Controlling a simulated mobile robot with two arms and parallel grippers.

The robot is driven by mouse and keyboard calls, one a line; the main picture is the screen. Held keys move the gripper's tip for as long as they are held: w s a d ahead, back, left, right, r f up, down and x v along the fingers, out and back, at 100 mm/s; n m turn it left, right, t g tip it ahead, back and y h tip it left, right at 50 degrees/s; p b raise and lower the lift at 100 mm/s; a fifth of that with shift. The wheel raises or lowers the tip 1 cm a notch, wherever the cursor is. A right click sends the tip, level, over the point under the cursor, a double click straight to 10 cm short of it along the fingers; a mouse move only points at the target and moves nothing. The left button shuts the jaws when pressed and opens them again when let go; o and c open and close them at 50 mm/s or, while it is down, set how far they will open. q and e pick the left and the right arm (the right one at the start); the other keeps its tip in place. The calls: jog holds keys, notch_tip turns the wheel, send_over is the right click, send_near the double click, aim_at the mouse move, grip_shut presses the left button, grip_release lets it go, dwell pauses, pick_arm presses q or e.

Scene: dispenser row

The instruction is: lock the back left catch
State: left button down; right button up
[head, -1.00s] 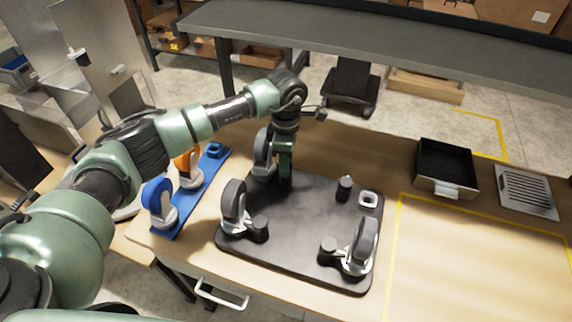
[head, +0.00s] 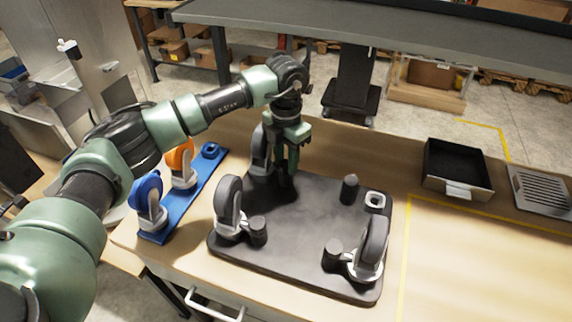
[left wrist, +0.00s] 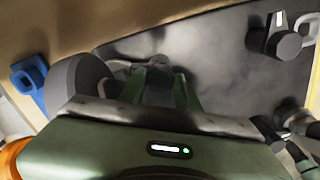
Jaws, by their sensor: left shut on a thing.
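A black base plate (head: 300,270) lies on the wooden bench with grey caster wheels at three corners. The back left caster (head: 261,150) stands upright, and its wheel also shows in the left wrist view (left wrist: 78,80). My left gripper (head: 286,178) points down just right of this caster, low at the plate. Its fingers (left wrist: 165,90) are shut on the back left catch, which they mostly hide. The other catches are black knobs: front left (head: 257,231), front right (head: 332,254) and back right (head: 349,188). My right gripper is not in view.
A blue rack (head: 185,205) with a blue wheel (head: 147,193) and an orange wheel (head: 181,160) stands left of the plate. A pale empty socket (head: 375,201) is by the back right catch. A black bin (head: 457,168) stands at right. The yellow-taped bench area is clear.

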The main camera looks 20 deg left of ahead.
aim_at(286, 163)
pick_arm(q)
jog(key=n+b, duration=0.2)
jog(key=n, duration=0.3)
dwell(0.5)
jog(key=c, duration=1)
grip_release()
notch_tip(286, 163, up, 7)
jog(key=shift+f+b, duration=0.2)
jog(key=shift+b, duration=0.8)
jog(key=shift+r, duration=0.65)
